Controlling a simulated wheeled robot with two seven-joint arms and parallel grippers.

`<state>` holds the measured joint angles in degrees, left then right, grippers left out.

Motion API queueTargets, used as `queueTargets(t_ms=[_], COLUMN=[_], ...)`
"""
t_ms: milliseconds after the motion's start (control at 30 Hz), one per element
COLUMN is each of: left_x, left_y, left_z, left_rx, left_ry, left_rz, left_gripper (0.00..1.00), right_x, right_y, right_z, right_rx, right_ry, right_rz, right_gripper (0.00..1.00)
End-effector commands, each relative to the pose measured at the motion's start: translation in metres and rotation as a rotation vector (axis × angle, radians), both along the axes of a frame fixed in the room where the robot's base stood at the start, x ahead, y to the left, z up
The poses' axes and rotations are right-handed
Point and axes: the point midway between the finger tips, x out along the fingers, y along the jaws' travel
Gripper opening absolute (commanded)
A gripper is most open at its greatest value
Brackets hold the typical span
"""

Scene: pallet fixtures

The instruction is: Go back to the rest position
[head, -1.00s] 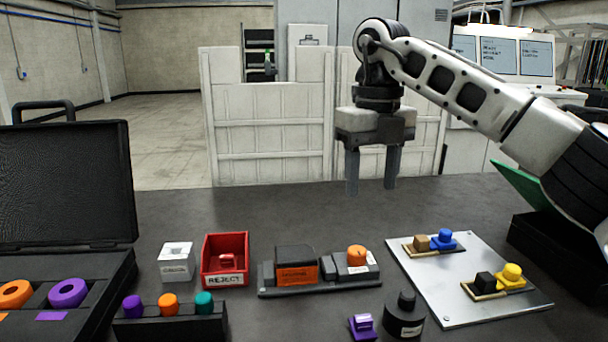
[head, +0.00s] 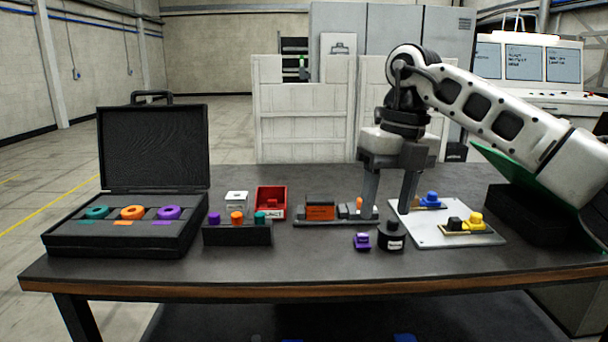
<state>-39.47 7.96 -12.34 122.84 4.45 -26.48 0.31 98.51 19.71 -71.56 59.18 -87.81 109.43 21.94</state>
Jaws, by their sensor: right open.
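My right gripper (head: 389,208) hangs from the arm that comes in from the right. Its two dark fingers point down, apart, with nothing between them. In the picture it overlaps the right end of the dark fixture (head: 325,225) and the left edge of the white plate (head: 424,236). It seems to be above the table, but the exact height is hard to tell. My left gripper is not in view.
The dark table (head: 180,278) holds an open black case (head: 75,241) with coloured rings, a peg rack (head: 237,236), a red reject bin (head: 281,200), a white block (head: 236,203), a purple piece (head: 362,241) and a black cylinder (head: 391,238). White panels (head: 303,120) stand behind.

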Motion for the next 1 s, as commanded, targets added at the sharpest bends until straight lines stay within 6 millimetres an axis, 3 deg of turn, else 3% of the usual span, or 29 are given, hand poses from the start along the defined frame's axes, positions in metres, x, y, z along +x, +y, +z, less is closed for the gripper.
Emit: queueTargets(t_ms=[167,367,533,600,700,867,1000], left_x=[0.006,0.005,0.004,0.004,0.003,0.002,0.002], left_y=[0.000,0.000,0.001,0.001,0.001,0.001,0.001], left_z=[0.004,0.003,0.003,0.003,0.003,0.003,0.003], left_rx=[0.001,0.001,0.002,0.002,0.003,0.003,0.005], left_ry=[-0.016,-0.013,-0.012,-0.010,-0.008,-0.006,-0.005], left_rz=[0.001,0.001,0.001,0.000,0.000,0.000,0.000], left_gripper=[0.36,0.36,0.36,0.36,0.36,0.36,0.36], right_x=[-0.008,-0.032,-0.078,-0.097,-0.114,-0.111,-0.094], right_y=[0.039,0.098,0.171,0.197,0.217,0.209,0.169], right_z=[-0.036,-0.079,-0.107,-0.107,-0.098,-0.089,-0.113], right_rx=[0.147,0.411,0.834,1.059,1.365,1.774,2.002], right_ry=[0.047,0.124,0.250,0.316,0.403,0.522,0.605], right_rz=[0.083,0.169,0.187,0.137,-0.004,-0.389,-0.864], right_gripper=[0.53,0.53,0.53,0.53,0.53,0.53,0.53])
